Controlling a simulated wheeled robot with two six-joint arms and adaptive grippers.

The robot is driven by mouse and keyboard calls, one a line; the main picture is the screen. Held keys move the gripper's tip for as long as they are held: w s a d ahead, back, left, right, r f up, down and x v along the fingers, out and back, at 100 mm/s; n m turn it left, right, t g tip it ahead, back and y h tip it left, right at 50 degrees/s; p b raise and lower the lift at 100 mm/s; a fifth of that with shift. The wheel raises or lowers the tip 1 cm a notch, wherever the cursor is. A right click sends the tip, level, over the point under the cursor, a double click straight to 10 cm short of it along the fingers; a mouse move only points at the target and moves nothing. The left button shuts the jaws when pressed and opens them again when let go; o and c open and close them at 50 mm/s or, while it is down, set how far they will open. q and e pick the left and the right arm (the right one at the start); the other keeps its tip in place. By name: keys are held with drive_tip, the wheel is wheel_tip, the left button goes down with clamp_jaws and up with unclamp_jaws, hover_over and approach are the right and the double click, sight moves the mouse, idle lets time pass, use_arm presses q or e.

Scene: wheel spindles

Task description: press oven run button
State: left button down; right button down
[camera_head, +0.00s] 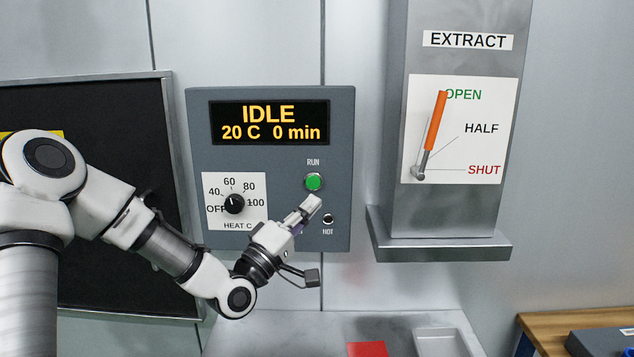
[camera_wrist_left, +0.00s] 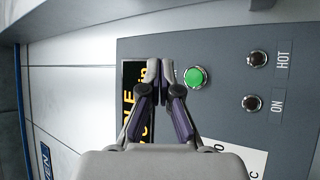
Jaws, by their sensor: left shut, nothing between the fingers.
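The green RUN button (camera_head: 314,182) is on the grey oven control panel (camera_head: 270,170). The panel's display (camera_head: 269,122) reads IDLE, 20 C, 0 min. My left gripper (camera_head: 314,203) is shut and empty, its tips just below the RUN button in the head view. In the left wrist view the shut fingertips (camera_wrist_left: 160,68) point at the panel, and the green button (camera_wrist_left: 195,77) shows just to their right. I cannot tell how far the tips are from the panel. My right gripper is not in view.
A heat dial (camera_head: 235,204) and the HOT lamp (camera_head: 328,219) are on the same panel; my gripper partly covers the ON lamp's label. To the right stands an extract duct with an orange lever (camera_head: 436,122) near OPEN. A red item (camera_head: 367,349) and a tray (camera_head: 440,341) lie below.

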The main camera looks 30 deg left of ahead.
sight(313, 182)
use_arm(q)
drive_tip(key=w+a, duration=0.4)
drive_tip(key=w, duration=0.3)
drive_tip(key=shift+w+a, duration=0.3)
drive_tip(key=shift+a, duration=0.05)
drive_tip(key=shift+f+b, duration=0.1)
drive_tip(key=shift+b, duration=0.2)
idle(0.9)
drive_tip(key=shift+w+a, duration=0.2)
drive_tip(key=shift+w, duration=0.15)
drive_tip(key=shift+w+a+b, duration=0.2)
drive_tip(key=shift+w+b, duration=0.05)
drive_tip(key=shift+b, duration=0.05)
idle(0.7)
drive_tip(key=shift+s+d, duration=0.4)
drive_tip(key=shift+s, duration=0.25)
